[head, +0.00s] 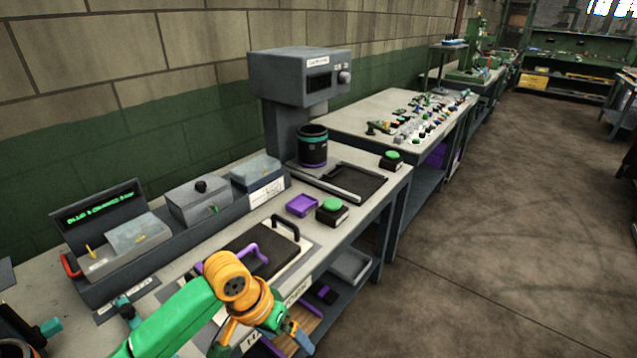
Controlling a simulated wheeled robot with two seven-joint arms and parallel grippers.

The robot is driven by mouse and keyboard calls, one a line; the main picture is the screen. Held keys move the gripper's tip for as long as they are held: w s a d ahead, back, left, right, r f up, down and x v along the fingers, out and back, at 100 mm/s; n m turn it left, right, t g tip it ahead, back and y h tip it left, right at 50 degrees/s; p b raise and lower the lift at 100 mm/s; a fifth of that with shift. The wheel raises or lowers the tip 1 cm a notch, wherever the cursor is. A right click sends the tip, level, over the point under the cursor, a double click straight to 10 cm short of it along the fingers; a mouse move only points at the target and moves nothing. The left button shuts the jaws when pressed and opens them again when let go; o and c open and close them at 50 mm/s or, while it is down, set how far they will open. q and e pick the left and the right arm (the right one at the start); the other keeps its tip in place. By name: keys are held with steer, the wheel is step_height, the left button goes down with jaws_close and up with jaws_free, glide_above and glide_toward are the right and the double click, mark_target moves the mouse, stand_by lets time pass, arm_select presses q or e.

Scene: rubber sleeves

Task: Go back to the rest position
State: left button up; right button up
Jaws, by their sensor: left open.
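My left gripper (262,338) is in the lower middle of the head view, at the end of my green and orange arm. It is open, with its fingers pointing down and apart, and I see nothing held between them. It hangs in front of the workbench's (345,222) front edge, near a dark board (245,255) with a purple handle and a black handle. My right gripper is not in the view.
On the bench stand a grey press-like machine (300,75), a dark cylinder with teal and purple bands (312,148), green buttons (332,207), a purple tray (301,205) and lidded boxes (198,200). A shelf lies below. The floor (500,250) to the right is clear.

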arm_select(q)
steer(key=s+a+f+n+t, duration=0.1)
steer(key=s+a+f, duration=0.1)
steer(key=f, duration=0.6)
steer(key=s+a+f+n+y, duration=0.1)
steer(key=a+f+n, duration=0.1)
steer(key=f, duration=0.5)
steer(key=s+a+f+n+t, duration=0.1)
steer(key=s+a+f, duration=0.15)
steer(key=f, duration=0.55)
steer(key=s+a+f, duration=0.2)
steer(key=s+f, duration=0.2)
steer(key=s, duration=0.5)
steer(key=s+a+f+m+g+y, duration=0.1)
steer(key=s+f, duration=0.3)
steer(key=s, duration=0.5)
steer(key=s+a+f+g+y, duration=0.1)
steer(key=s+a+f, duration=0.2)
steer(key=s, duration=0.5)
steer(key=shift+s+f+m, duration=0.3)
steer(key=shift+s+f, duration=0.1)
steer(key=shift+f, duration=0.25)
